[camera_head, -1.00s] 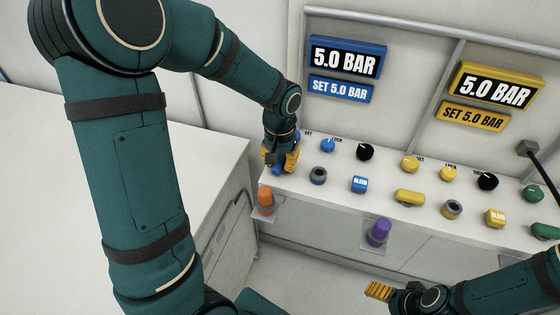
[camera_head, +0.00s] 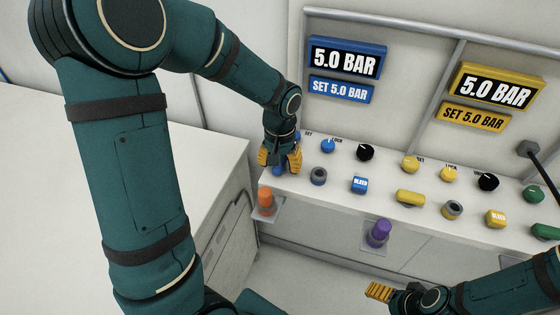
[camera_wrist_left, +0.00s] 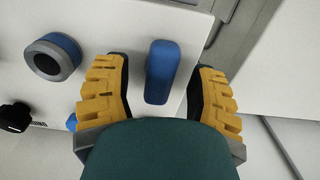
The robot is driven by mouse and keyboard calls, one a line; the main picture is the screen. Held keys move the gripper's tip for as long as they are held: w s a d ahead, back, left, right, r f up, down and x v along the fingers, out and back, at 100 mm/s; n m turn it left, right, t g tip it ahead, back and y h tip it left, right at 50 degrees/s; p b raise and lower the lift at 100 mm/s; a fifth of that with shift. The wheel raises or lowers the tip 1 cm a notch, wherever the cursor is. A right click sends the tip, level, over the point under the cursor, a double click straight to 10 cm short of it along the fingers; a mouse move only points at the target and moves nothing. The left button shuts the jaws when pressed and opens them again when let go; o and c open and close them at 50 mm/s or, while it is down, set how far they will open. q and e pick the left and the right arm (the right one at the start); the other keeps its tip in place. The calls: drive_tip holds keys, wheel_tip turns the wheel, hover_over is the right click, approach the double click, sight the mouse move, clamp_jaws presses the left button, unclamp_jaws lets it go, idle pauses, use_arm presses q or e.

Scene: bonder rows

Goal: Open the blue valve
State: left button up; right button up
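The blue valve handle (camera_head: 279,168) sits at the left end of the panel's front row, partly hidden by my left gripper (camera_head: 280,159). In the left wrist view the handle (camera_wrist_left: 162,71) is an upright bar standing crosswise to the row of controls. My left gripper (camera_wrist_left: 158,92) is open, with one yellow finger on each side of the handle and a visible gap on both sides. The blue display (camera_head: 345,58) reads 5.0 BAR and the blue set display (camera_head: 340,90) reads SET 5.0 BAR. My right gripper (camera_head: 379,291) is low at the right, its finger gap unclear.
Next to the handle are a grey, blue-ringed fitting (camera_head: 318,176), a blue knob (camera_head: 328,146), a black knob (camera_head: 365,152) and a blue BLEED button (camera_head: 359,185). A yellow handle (camera_head: 410,197) lies along the row. Orange (camera_head: 265,199) and purple (camera_head: 380,232) pieces sit below the panel front.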

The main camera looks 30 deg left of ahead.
use_arm(q)
wheel_tip(320, 180, up, 12)
idle(0.6)
use_arm(e)
drive_tip(key=shift+s, duration=0.1)
idle(0.4)
